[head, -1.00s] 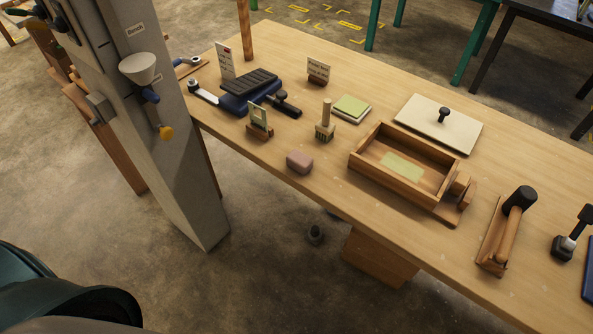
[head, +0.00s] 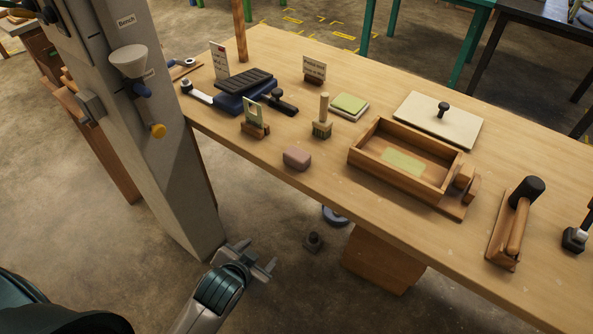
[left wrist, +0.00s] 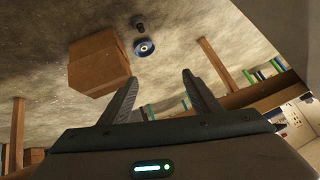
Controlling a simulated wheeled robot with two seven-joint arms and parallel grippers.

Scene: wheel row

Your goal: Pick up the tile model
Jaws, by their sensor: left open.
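I cannot tell for certain which thing is the tile model. A green-topped flat square block (head: 349,105) lies near the middle of the bench. A small wooden stand holding a greenish upright plate (head: 252,112) stands near the bench's left front. A pinkish block (head: 297,158) lies near the front edge. My left gripper (head: 257,258) is open and empty, off the bench, in front of its edge and low in the picture. Its spread fingers also show in the left wrist view (left wrist: 160,76) with nothing between them. My right gripper is not in view.
A grey post (head: 160,165) stands left of the bench (head: 235,140). An open wooden tray (head: 365,169), a brush (head: 322,120), a black-knobbed cream board (head: 425,125) and a wooden-handled tool (head: 515,225) occupy the top. A wooden box (left wrist: 98,65) and a blue disc (left wrist: 145,47) are below.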

